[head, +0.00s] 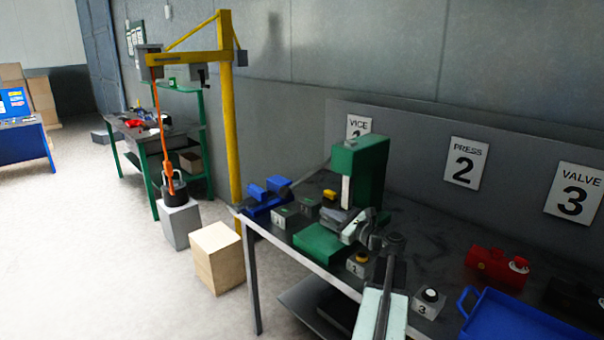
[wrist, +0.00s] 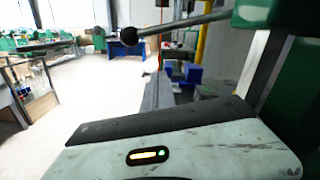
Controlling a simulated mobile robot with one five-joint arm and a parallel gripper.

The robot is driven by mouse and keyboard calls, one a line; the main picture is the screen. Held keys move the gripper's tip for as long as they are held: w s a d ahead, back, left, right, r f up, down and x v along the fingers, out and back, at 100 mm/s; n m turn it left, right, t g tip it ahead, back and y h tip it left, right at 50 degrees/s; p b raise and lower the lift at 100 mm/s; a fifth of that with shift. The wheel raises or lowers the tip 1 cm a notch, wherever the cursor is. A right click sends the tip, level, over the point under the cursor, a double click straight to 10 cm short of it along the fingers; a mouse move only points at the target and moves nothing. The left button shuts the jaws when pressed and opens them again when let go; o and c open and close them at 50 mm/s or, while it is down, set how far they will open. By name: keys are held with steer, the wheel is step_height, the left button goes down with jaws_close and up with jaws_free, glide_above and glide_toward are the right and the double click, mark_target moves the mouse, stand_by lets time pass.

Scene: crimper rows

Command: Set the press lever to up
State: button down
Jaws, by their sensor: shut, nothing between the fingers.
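The green press (head: 372,170) stands on the workbench below the sign "PRESS 2". Its lever (head: 312,173) is a thin grey rod running out to the left and slightly down from the press head. In the wrist view the lever (wrist: 185,23) crosses the top, with a black ball knob (wrist: 128,36) at its left end, lower than its right end. My gripper (head: 350,228) is in front of the press, near its green base and below the lever. It looks shut and empty, apart from the lever. Its fingertips are not clear in the wrist view.
A blue vice (head: 266,195) sits left of the press. Small numbered boxes with knobs (head: 428,300) line the bench front. A red valve (head: 497,267) and blue tray (head: 500,318) lie to the right. A yellow hoist post (head: 228,120) stands beyond the bench's left end.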

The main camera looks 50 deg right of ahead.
steer(key=w+r+p, duration=0.4)
steer(key=w, duration=0.6)
steer(key=shift+w+r, duration=0.2)
steer(key=shift+r, duration=0.1)
